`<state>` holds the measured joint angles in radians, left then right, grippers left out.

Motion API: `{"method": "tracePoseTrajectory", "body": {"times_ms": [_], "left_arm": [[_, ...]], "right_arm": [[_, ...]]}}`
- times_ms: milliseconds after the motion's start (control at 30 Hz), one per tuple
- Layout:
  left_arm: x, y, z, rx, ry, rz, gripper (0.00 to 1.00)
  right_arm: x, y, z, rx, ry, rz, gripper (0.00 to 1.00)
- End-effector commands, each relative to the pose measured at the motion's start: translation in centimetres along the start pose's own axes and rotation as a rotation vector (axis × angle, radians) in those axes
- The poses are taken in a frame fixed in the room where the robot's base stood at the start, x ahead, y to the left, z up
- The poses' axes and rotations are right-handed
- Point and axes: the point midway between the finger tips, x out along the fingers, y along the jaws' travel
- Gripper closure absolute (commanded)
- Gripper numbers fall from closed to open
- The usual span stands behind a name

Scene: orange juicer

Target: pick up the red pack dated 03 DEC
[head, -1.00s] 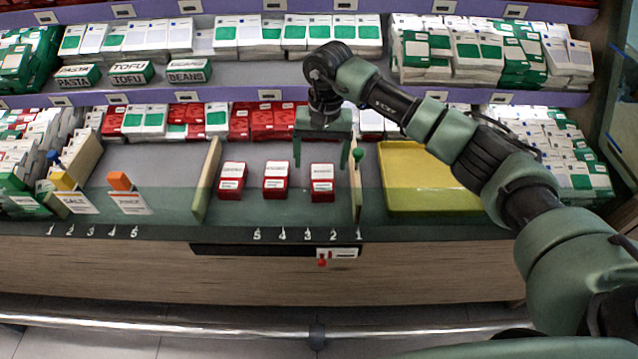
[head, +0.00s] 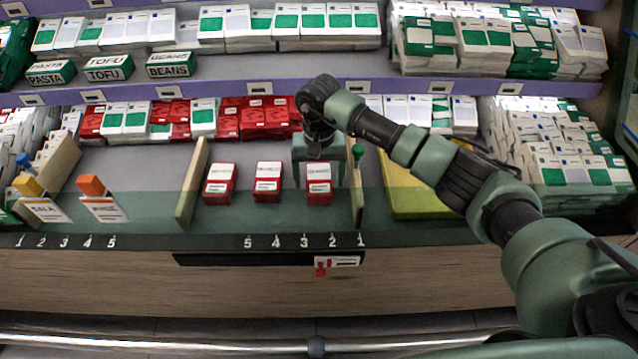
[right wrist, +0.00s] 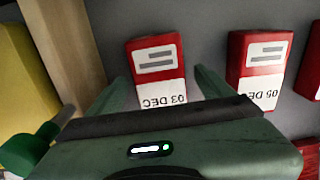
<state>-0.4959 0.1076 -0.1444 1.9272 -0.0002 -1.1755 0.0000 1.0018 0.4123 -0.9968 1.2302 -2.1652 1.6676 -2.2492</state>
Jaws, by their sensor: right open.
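The red pack dated 03 DEC (right wrist: 155,56) has a white label and lies between the two fingers of my right gripper (right wrist: 163,82) in the right wrist view. The fingers stand apart on either side of its near end; I see no clear contact. In the head view this pack (head: 319,190) is the rightmost of three red packs, with my right gripper (head: 319,174) low over it, partly behind it. A pack dated 05 DEC (right wrist: 258,60) lies beside it, outside the fingers; in the head view it is the middle pack (head: 267,189). My left gripper is not in view.
A wooden divider (head: 357,190) with a green knob (head: 357,151) stands close to the right of the pack. A yellow tray (head: 410,198) lies beyond it. A third red pack (head: 220,190) and another divider (head: 192,185) are at left. Stacked packs line the back.

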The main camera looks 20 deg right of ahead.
Motion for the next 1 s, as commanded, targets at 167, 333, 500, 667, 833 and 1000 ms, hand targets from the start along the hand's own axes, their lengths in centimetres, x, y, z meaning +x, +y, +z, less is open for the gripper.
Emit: {"method": "tracePoseTrajectory", "body": {"times_ms": [167, 333, 500, 667, 833, 1000], "left_arm": [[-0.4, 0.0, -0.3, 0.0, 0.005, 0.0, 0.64], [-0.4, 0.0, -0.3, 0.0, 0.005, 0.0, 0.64], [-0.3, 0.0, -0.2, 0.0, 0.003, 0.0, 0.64], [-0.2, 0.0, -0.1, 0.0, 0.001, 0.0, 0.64], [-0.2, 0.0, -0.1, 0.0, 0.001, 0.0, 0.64], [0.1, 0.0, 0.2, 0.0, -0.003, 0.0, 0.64]], "right_arm": [[0.7, 0.0, 0.0, 0.0, 0.001, -0.001, 0.18], [0.6, 0.0, 0.0, 0.0, 0.001, -0.001, 0.4], [0.6, 0.0, 0.0, 0.0, 0.001, -0.001, 0.88], [0.6, 0.0, -0.1, 0.0, 0.002, -0.001, 0.92], [0.2, 0.0, -0.1, 0.0, 0.003, -0.001, 0.92], [-1.4, -0.1, -0.1, -0.001, 0.004, -0.002, 0.92]]}}
